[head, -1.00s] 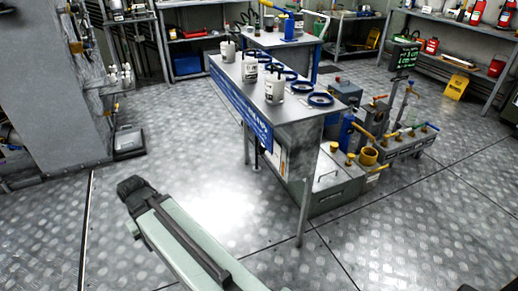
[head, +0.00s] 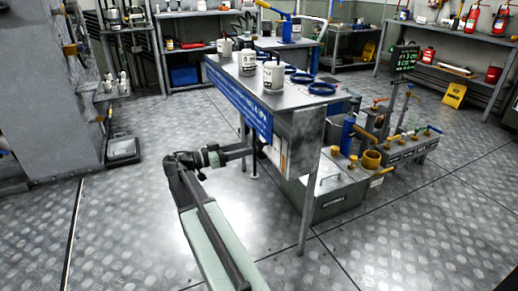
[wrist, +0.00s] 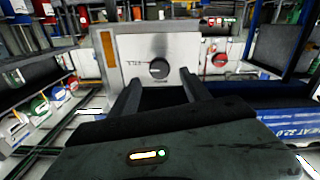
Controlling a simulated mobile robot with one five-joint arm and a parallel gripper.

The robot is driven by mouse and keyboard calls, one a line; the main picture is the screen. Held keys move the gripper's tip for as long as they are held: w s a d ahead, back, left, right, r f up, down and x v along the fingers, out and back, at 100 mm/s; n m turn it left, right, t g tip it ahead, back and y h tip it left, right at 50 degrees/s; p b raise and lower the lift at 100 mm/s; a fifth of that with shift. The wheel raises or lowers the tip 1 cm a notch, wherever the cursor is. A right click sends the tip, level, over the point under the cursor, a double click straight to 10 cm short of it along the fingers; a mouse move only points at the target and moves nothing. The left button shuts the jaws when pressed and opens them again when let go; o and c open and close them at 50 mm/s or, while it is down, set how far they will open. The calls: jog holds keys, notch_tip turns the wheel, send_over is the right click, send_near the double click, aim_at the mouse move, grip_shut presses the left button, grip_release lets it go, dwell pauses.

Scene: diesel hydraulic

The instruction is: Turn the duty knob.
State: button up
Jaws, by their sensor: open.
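The duty knob, a dark round knob (wrist: 158,68), sits on the front of a light grey panel (wrist: 125,48) in the wrist view. A short label is printed left of it and another below it. My gripper (wrist: 158,84) is open, its two dark fingers on either side below the knob in the picture. Nothing is between the fingers, and they look apart from the knob. In the head view my gripper end (head: 248,150) reaches right toward the side of a metal bench (head: 308,103). The knob is not clearly seen there.
A blue banner (head: 238,105) hangs along the bench side, close to my arm. White canisters (head: 273,76) and blue rings (head: 322,88) stand on the bench top. A grey box (head: 330,190) lies below. The floor left of my arm is clear.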

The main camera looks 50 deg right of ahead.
aim_at(256, 146)
jog(key=x, duration=0.7)
jog(key=shift+d, duration=0.1)
grip_shut()
jog(key=shift+n, duration=0.4)
jog(key=n, duration=0.3)
jog(key=shift+n, duration=0.4)
jog(key=n, duration=0.4)
jog(key=shift+w+f+n, duration=0.1)
jog(key=shift+n, duration=0.2)
jog(key=n, duration=0.4)
jog(key=shift+n, duration=0.3)
jog(key=shift+w+f+n, duration=0.1)
jog(key=shift+n, duration=1.9)
